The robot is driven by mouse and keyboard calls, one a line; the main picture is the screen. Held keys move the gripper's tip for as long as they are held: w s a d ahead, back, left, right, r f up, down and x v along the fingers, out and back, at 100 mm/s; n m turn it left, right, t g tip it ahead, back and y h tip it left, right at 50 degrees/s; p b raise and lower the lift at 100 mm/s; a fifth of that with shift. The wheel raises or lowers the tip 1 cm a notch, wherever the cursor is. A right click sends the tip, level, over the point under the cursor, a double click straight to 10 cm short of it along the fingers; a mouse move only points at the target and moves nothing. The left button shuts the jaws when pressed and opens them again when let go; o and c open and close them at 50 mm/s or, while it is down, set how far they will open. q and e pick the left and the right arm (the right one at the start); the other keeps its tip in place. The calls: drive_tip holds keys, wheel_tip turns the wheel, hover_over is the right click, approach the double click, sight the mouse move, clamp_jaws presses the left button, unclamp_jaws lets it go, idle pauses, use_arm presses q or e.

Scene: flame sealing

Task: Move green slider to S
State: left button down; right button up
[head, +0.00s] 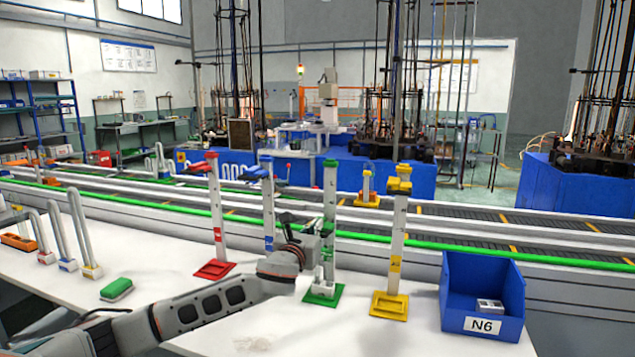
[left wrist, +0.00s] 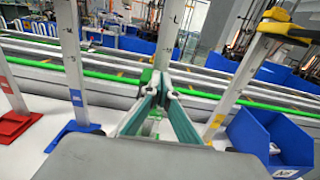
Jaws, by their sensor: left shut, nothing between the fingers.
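The green stand is a white upright post (head: 330,190) with a green cap and a green base (head: 323,294). A green piece, seemingly the green slider (head: 327,229), sits partway up this post beside my left gripper (head: 322,238). In the left wrist view green also shows behind the fingertips (left wrist: 160,86), with the post (left wrist: 169,35) rising beyond them. The fingers are shut and empty, close in front of the post; I cannot tell whether they touch it or the slider. The S mark cannot be read. My right gripper is out of view.
Stands with a red slider (head: 198,165), a blue slider (head: 257,173) and a yellow slider (head: 398,186) flank the green stand closely. A blue N6 bin (head: 459,264) stands right. A green-topped block (head: 116,289) lies left. A conveyor (head: 480,240) runs behind.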

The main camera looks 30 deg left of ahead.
use_arm(q)
drive_tip(key=shift+r, duration=0.2)
drive_tip(key=p+v, duration=0.6)
drive_tip(key=v, duration=0.4)
idle(0.4)
drive_tip(key=shift+a, duration=0.1)
